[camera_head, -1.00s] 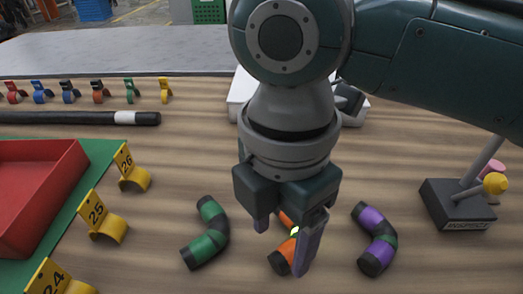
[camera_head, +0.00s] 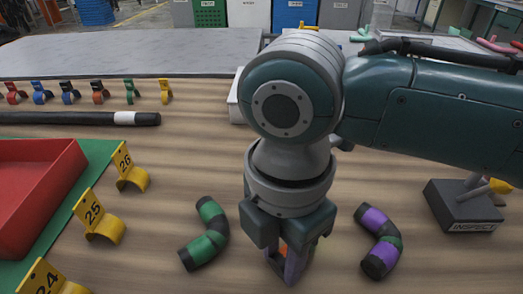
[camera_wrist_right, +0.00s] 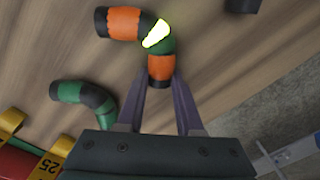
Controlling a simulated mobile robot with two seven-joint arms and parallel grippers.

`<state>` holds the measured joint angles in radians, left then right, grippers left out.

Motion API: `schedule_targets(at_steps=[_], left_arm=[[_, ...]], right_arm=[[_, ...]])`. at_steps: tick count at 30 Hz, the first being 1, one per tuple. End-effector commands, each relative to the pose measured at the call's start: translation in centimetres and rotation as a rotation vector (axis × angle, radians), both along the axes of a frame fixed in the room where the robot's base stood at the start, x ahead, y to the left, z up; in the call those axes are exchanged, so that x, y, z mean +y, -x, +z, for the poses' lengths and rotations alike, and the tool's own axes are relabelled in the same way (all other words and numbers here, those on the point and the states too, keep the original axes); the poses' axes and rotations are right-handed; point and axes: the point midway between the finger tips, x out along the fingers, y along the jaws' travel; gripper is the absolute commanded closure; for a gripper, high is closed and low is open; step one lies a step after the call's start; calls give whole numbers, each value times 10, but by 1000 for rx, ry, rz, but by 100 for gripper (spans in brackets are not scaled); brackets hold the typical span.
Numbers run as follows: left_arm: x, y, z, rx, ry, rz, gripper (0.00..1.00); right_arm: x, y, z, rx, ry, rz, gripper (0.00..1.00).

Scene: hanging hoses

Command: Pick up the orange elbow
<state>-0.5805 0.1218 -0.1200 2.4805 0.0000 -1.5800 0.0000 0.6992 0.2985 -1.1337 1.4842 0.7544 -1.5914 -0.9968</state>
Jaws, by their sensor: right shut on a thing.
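The orange elbow (camera_wrist_right: 124,22) has orange bands, dark ends and a green middle with a bright yellow patch, seen in the right wrist view. My right gripper (camera_wrist_right: 160,82) is shut on one orange arm of it, a finger on each side. In the head view the right gripper (camera_head: 288,270) points down between the green and purple elbows and hides most of the orange elbow (camera_head: 283,249). I cannot tell whether the elbow touches the table. My left gripper is not in view.
A green elbow (camera_head: 206,240) lies to the left and a purple elbow (camera_head: 380,242) to the right, both close. Yellow numbered clips (camera_head: 103,222) and a red tray (camera_head: 35,165) are at the left. An INSPECT stand (camera_head: 462,208) is at the right.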

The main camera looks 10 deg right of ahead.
Motion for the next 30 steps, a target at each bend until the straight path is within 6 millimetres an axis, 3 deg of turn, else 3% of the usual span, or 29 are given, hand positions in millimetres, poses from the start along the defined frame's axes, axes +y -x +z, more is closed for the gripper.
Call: schedule_targets(at_steps=[5,20,26,30], left_arm=[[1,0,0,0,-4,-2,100],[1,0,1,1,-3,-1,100],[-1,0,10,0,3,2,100],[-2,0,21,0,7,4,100]], right_arm=[[0,0,0,0,0,0,100],[0,0,4,-1,0,0,100],[0,-1,28,-2,-1,1,100],[0,-1,63,-5,-2,2,100]])
